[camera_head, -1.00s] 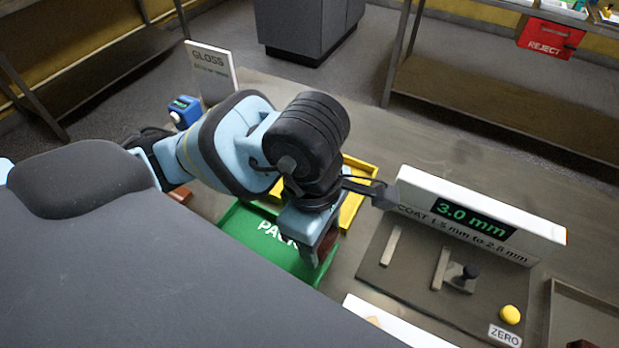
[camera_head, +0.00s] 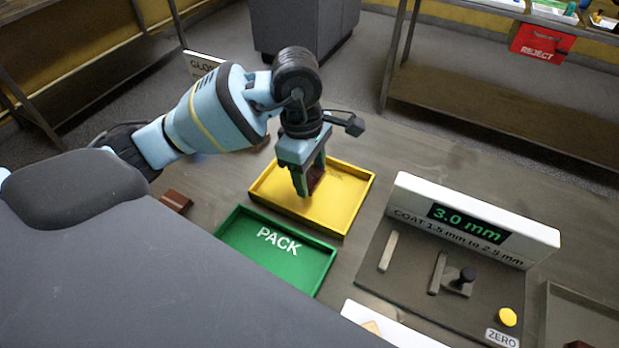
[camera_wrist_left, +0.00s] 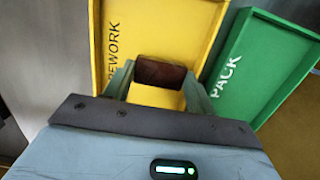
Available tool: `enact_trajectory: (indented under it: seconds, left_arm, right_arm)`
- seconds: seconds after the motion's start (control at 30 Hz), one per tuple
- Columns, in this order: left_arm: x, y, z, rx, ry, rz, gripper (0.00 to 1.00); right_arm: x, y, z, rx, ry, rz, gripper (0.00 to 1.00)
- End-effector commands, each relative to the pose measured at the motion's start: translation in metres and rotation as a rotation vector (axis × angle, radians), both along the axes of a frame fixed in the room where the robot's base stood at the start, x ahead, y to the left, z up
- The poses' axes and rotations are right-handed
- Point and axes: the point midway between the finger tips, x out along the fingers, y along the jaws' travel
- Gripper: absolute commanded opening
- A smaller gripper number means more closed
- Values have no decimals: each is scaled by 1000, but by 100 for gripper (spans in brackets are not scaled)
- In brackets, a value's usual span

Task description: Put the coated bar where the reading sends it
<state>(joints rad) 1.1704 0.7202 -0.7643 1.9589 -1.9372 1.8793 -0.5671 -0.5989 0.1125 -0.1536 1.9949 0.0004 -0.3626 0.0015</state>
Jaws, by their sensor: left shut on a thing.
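My left gripper (camera_head: 305,185) is shut on the coated bar (camera_head: 316,179), a dark brown block, and holds it over the yellow tray (camera_head: 345,212). In the left wrist view the bar (camera_wrist_left: 160,72) sits between the fingers, and the yellow tray (camera_wrist_left: 190,25) reads REWORK. I cannot tell whether the bar touches the tray floor. The green PACK tray (camera_head: 290,268) is empty beside it. My right gripper is not in view.
Another brown bar (camera_head: 175,201) lies on the table left of the green tray. The gauge plate has a black knob (camera_head: 467,274) and a yellow ZERO button (camera_head: 507,317). A GLOSS sign (camera_head: 203,64) stands behind my arm.

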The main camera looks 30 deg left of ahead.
Motion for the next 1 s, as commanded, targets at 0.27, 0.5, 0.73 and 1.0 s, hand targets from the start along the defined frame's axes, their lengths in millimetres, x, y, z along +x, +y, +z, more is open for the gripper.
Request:
enact_trajectory:
  seconds: [0.27, 0.5, 0.73, 1.0]
  left_arm:
    - [5, 5, -21, 0, 3, 1, 43]
    - [6, 5, -36, 0, -1, 0, 43]
    - [6, 5, -39, 0, 0, 0, 43]
    - [6, 5, -39, 0, -1, 0, 77]
  right_arm:
    - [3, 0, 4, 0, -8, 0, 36]
    - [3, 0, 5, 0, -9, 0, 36]
    - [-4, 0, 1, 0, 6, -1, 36]
    - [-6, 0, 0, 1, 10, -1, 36]
